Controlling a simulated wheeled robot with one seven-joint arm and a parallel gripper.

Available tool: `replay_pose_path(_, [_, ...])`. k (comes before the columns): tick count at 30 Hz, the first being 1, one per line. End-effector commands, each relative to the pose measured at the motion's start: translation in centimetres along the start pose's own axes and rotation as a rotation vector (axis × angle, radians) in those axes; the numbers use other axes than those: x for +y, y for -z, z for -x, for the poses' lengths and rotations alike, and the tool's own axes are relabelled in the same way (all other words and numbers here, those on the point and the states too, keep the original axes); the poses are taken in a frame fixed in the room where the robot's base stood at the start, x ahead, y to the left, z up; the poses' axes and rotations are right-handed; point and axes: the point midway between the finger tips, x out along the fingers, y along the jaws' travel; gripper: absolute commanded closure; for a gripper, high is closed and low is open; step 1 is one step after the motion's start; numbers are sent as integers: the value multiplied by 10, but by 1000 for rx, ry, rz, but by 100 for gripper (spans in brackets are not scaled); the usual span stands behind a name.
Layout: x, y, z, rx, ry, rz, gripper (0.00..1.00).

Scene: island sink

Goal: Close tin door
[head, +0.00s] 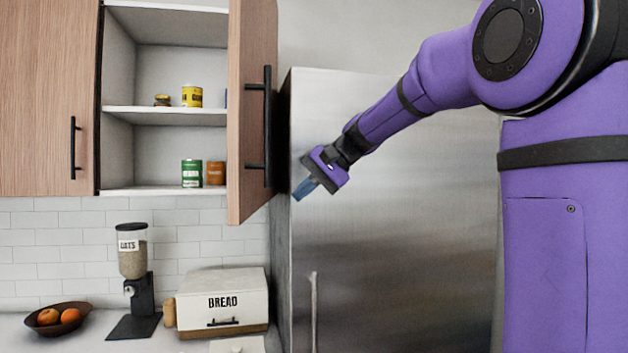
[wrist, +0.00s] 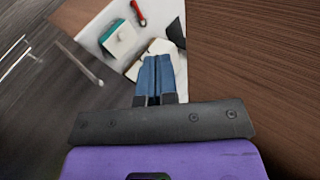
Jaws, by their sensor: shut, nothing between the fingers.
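The wooden cabinet door (head: 250,105) with a long black bar handle (head: 267,125) stands swung open, toward me, in the head view. The cabinet behind it (head: 165,60) holds tins, among them a yellow tin (head: 192,96), a green tin (head: 192,173) and an orange-brown tin (head: 215,173). My gripper (head: 304,188) is to the right of the door and its handle, in front of the fridge in the picture. Its blue fingers (wrist: 157,78) are together and empty. In the wrist view a brown wood-grained surface (wrist: 240,60) fills the right side.
A steel fridge (head: 400,220) stands right of the door. Below the cabinet, the counter carries a bread box (head: 222,298), an oats dispenser (head: 133,255) and a fruit bowl (head: 57,318). A closed cabinet door (head: 45,100) is at the left.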

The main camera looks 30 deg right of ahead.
Motion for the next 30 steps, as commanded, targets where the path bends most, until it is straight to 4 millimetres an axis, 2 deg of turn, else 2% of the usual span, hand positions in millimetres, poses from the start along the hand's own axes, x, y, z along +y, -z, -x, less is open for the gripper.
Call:
replay_pose_path(6, [-2, 0, -40, -2, -1, 1, 100])
replay_pose_path(12, [-20, 0, -57, 0, -1, 1, 100])
replay_pose_path(18, [-27, 0, -64, 1, -1, 0, 100])
replay_pose_path(30, [-28, -1, -66, 2, -1, -2, 100])
